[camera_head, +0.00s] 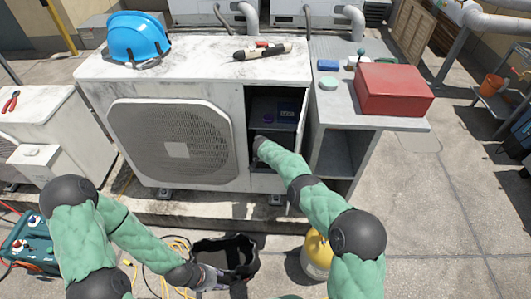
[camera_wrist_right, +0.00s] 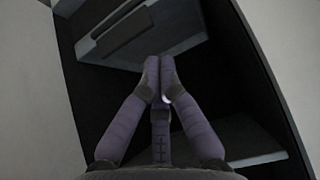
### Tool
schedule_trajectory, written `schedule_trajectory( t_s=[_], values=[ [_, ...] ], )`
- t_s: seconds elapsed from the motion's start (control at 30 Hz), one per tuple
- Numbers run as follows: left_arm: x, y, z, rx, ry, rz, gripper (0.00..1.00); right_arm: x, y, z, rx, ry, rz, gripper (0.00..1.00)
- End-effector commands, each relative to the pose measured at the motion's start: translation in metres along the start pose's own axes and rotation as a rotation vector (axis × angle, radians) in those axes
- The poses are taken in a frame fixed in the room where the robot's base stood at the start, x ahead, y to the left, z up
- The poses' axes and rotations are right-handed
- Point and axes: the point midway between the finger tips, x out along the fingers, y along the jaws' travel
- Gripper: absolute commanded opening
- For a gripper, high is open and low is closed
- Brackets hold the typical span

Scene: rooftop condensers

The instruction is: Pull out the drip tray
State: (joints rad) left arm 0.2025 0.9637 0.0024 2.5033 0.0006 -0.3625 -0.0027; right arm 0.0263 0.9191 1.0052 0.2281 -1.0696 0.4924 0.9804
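The white condenser unit (camera_head: 195,75) has an open compartment at its right end. My right gripper (camera_wrist_right: 160,62) is inside that compartment; in the head view my own arm mostly hides it. In the right wrist view its two fingertips are close together, with nothing clearly held between them. Just beyond the tips is a grey box-like part (camera_wrist_right: 172,38) with a dark bar across its face; I cannot tell if this is the drip tray or if the tips touch it. My left gripper (camera_head: 212,278) is low beside a black open bag (camera_head: 242,252); its fingers are unclear.
A grey ledge (camera_wrist_right: 250,140) is at lower right inside the compartment. A blue helmet (camera_head: 138,38) and a torch-like tool (camera_head: 262,52) lie on the unit. A red box (camera_head: 393,88) stands on the side table (camera_head: 345,110). A yellow cylinder (camera_head: 317,258) stands below my right arm.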

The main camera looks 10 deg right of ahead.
Motion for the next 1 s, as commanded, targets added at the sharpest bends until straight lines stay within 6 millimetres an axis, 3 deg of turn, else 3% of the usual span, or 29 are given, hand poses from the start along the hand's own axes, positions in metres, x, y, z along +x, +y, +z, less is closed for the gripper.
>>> schedule_trajectory(
  t_s=[0.2,0.5,1.0],
  values=[
    [0.015,-0.005,-0.001,0.000,0.000,0.000,0.40,0.030,0.000,0.002,0.000,-0.001,0.000,0.00],
    [0.030,-0.011,-0.001,0.000,0.000,0.000,0.40,0.058,0.000,0.002,0.000,-0.001,0.000,0.00],
    [0.034,-0.012,-0.001,0.000,0.000,0.000,0.40,0.066,0.000,0.000,0.000,0.000,-0.001,0.00]
  ],
)
